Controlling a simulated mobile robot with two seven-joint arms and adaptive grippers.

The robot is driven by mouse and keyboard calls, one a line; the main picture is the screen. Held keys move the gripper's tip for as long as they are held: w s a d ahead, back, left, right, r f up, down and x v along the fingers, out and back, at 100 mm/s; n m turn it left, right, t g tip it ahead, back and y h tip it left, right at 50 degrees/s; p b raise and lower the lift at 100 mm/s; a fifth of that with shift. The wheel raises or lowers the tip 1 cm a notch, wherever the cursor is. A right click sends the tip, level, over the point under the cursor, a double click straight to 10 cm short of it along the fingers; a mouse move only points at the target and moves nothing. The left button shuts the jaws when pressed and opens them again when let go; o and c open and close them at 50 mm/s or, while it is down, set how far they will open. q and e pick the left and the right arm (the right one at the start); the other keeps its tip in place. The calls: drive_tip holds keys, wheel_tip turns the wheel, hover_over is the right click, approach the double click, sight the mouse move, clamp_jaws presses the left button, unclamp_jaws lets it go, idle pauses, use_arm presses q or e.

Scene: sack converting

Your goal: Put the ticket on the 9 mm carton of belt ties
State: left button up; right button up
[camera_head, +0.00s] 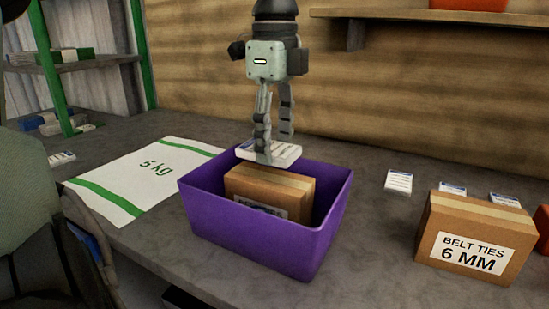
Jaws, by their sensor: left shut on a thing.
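My left gripper (267,150) points down over the purple bin and is shut on a white ticket (287,152) with a blue edge. The ticket lies roughly flat, above the back of a brown carton (256,185) in the purple bin (262,235); I cannot tell whether they touch. That carton's front label is mostly hidden by the bin wall, so its size cannot be read. Another carton (482,224), labelled "BELT TIES 6 MM", stands on the bench at the right. My right gripper is not in view.
Several similar tickets lie around the 6 mm carton, one (398,181) to its left. A white "5 kg" sack (150,172) with green stripes lies flat left of the bin. A green-framed shelf (85,64) stands back left. Bench between bin and 6 mm carton is clear.

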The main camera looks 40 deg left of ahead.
sight(274, 148)
use_arm(q)
wheel_tip(274, 148, down, 4)
drive_tip(key=shift+r, duration=0.25)
drive_tip(key=shift+f, duration=0.2)
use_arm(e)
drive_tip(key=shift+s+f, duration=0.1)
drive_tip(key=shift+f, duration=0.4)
use_arm(q)
drive_tip(key=shift+f, duration=0.1)
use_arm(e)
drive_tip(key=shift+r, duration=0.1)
use_arm(q)
drive_tip(key=o, duration=1.2)
drive_tip(key=shift+c, duration=0.2)
wheel_tip(274, 148, up, 12)
drive_tip(key=shift+f, duration=0.15)
drive_tip(key=shift+r, duration=0.3)
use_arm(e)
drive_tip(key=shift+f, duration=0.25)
